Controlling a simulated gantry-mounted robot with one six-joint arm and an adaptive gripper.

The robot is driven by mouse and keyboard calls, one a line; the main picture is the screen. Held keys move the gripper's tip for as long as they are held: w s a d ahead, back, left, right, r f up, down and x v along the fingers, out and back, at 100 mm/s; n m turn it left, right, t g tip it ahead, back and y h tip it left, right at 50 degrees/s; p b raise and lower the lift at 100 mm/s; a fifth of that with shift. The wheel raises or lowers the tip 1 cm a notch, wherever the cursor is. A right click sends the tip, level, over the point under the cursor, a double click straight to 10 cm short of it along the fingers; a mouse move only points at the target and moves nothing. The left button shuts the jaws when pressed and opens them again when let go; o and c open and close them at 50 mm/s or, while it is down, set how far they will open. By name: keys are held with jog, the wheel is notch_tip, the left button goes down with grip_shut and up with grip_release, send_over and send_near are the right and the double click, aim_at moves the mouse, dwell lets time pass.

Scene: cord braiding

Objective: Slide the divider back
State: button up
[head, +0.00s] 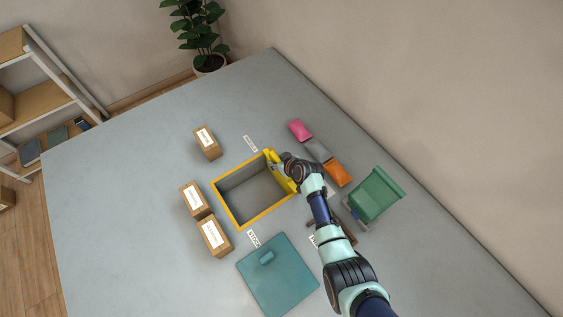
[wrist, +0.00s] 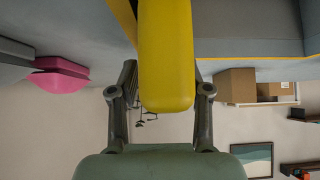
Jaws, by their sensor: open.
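A grey box with a yellow rim (head: 228,212) stands open and empty in the middle of the table. A thick yellow piece (head: 271,158), which looks like the divider, lies along the box's right side, partly hidden by my gripper (head: 282,168). In the wrist view, the rounded end of this yellow piece (wrist: 166,50) sits between the two fingers of my gripper (wrist: 160,92). The fingers are open on both sides of it, with a small visible gap. The box's grey inside (wrist: 245,20) shows beside it.
Pink (head: 300,130), grey (head: 318,150) and orange (head: 338,173) packs lie right of the box, near a green bin (head: 376,194). Labelled cartons (head: 207,142) stand at left. A teal lid (head: 278,285) lies in front. The back-left table is clear.

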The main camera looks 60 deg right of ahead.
jog(key=v, duration=1.2)
jog(key=shift+f, duration=0.1)
jog(key=w+a+r+n+t+y+p, duration=0.1)
jog(key=w+a+r+n, duration=0.1)
jog(key=w+a+r, duration=0.45)
jog(key=w+a+r+n+t+y+p, duration=0.15)
jog(key=w+a+r, duration=0.25)
jog(key=a+r, duration=0.55)
jog(key=s+a+r+n+t+y+p, duration=0.1)
jog(key=a+r, duration=0.6)
jog(key=a, duration=0.5)
jog(key=s+a+r+n+t+y+p, duration=0.1)
jog(key=a+r+p, duration=0.1)
jog(key=a+r, duration=0.7)
notch_tip(320, 180, up, 36)
jog(key=a+p, duration=0.2)
jog(key=p, duration=3.5)
jog(key=shift+a, duration=0.2)
